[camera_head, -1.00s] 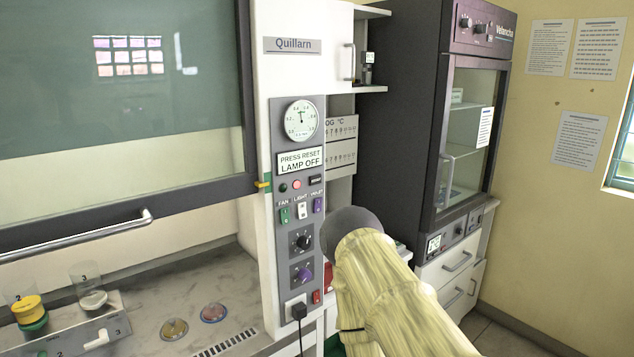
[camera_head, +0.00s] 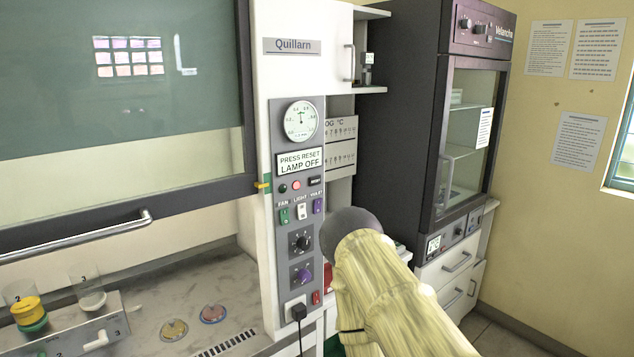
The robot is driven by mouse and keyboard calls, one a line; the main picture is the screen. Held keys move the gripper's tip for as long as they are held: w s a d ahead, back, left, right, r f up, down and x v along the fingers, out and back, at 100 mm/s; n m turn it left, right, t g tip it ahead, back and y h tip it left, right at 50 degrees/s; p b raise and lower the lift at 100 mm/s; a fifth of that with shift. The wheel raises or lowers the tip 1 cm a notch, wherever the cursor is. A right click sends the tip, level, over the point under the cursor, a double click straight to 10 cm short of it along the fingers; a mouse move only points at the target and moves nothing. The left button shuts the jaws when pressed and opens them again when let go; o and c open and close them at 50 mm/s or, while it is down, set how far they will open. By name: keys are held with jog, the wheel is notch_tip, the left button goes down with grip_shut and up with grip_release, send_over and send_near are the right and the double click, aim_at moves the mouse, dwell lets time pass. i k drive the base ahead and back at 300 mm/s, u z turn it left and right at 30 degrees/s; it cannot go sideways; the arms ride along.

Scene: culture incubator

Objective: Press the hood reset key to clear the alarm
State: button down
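The hood's grey control panel (camera_head: 291,223) is on the white column below the Quillarn nameplate (camera_head: 291,46). Its display (camera_head: 299,160) reads "PRESS RESET LAMP OFF". Below the display are a dark green lamp (camera_head: 282,188), a red lamp (camera_head: 296,185) and a small black key (camera_head: 315,181). The key's lettering is too small to read surely; it may be the reset key. My yellow-sleeved arm with a dark rounded joint is at lower centre, right of the panel. My gripper does not show.
A round gauge (camera_head: 301,121) is above the display. Fan, light and another switch, two knobs (camera_head: 301,241) and a plugged socket are below the keys. A dark glass-doored cabinet (camera_head: 400,120) stands at right.

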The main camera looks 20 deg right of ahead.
aim_at(314, 180)
jog(key=z, duration=2.15)
jog(key=k, duration=1.3)
jog(key=u, duration=1)
jog(key=i, duration=1)
